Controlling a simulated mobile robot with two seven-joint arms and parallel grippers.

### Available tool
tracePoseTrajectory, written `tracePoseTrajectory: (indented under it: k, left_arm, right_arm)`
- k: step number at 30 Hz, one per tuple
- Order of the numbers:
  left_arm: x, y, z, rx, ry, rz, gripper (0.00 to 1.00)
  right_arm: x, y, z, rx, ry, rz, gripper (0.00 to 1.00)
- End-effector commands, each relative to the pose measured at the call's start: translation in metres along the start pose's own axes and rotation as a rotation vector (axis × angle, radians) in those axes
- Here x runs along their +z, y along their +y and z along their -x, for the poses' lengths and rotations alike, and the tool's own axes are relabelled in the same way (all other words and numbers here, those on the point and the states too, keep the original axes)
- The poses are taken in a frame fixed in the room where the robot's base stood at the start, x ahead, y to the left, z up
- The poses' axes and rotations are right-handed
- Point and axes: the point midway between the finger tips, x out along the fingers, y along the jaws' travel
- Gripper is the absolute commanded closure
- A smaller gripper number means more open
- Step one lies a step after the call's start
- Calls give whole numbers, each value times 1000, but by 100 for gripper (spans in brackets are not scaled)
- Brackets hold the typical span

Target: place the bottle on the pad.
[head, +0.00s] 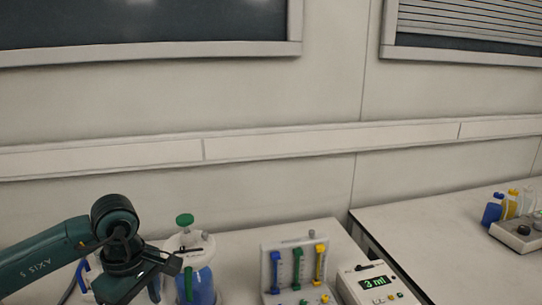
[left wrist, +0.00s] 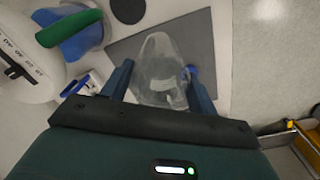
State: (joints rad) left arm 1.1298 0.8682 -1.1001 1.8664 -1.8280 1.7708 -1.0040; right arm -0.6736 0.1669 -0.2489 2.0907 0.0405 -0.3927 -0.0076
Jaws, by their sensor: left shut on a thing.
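In the left wrist view, a clear, empty-looking bottle (left wrist: 160,62) is between the two fingers of my left gripper (left wrist: 159,72), which is shut on it. A dark grey rectangular pad (left wrist: 199,36) lies beyond and around the bottle in that view; I cannot tell whether the bottle touches it. A small blue part shows beside the right finger. In the head view my left gripper (head: 166,263) is at the lower left, in front of the reactor; the bottle and pad are hidden there. My right gripper is not in view.
A reactor vessel with blue liquid (head: 199,286) and a green knob stands close to my left gripper. Right of it are a panel with coloured valves (head: 296,268) and a meter reading "3 ml" (head: 376,284). Coloured bottles (head: 510,206) stand on the far-right bench.

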Motion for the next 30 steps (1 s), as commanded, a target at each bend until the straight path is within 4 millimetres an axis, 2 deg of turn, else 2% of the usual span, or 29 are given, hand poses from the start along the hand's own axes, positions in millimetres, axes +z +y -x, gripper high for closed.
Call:
tracePoseTrajectory:
  k: [3, 9, 15, 21, 30]
  left_arm:
    - [16, -8, 5, 1, -3, -319, 68]
    - [39, -22, 8, 2, -11, -817, 68]
    - [53, -32, 9, 5, -19, -1134, 68]
    - [57, -35, 8, 6, -22, -1235, 68]
    - [56, -35, 8, 6, -22, -1235, 68]
  right_arm:
    - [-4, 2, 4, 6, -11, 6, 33]
    - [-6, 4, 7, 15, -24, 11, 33]
    - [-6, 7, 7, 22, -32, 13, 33]
    - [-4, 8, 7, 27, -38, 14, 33]
    - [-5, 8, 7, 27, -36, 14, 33]
